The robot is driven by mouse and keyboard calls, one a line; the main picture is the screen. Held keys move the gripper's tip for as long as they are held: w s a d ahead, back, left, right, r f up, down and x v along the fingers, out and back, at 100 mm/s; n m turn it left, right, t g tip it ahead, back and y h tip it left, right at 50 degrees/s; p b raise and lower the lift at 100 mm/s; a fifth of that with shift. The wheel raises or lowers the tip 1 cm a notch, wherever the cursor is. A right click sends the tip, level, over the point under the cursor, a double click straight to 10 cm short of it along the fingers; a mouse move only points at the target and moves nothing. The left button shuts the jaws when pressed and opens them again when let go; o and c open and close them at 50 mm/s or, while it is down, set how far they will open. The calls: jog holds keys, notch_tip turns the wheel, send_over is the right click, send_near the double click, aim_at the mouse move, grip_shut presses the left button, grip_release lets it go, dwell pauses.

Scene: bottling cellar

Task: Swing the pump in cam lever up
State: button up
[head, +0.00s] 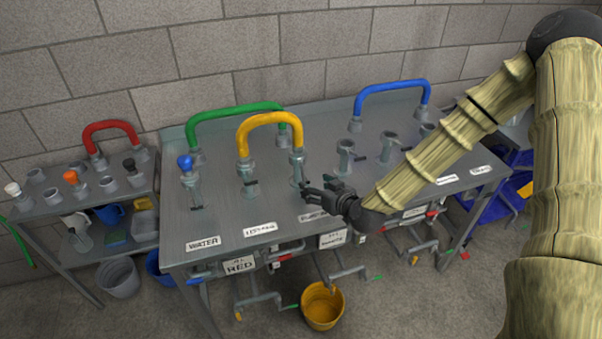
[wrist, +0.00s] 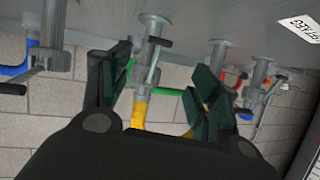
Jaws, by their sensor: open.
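The steel bench (head: 275,215) carries a row of upright pipe ports with small levers. The yellow hose (head: 270,120) arches between two of them, and its right end sits on the port (head: 297,158) behind the partly covered label (head: 313,216), which I take as pump in. A thin cam lever hangs at this port, but its tip is hard to separate from my gripper. My gripper (head: 308,190) is open just in front of this port. In the wrist view a port (wrist: 150,62) with the yellow hose (wrist: 139,115) shows between the spread fingers (wrist: 162,62); contact cannot be told.
A green hose (head: 235,111) arches behind the yellow one, and a blue hose (head: 392,86) stands at the back right. Neighbouring ports (head: 345,155) flank my arm. A side shelf with a red hose (head: 110,127) is at left. A yellow bucket (head: 322,308) stands on the floor.

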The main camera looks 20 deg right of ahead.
aim_at(303, 180)
jog(key=shift+d+p+x, duration=0.15)
jog(key=shift+p+x, duration=0.4)
jog(key=shift+x, duration=1.85)
jog(key=shift+d+p+x, duration=0.1)
jog(key=shift+p+x, duration=0.45)
jog(key=shift+x, duration=1.85)
jog(key=shift+c, duration=0.2)
grip_shut()
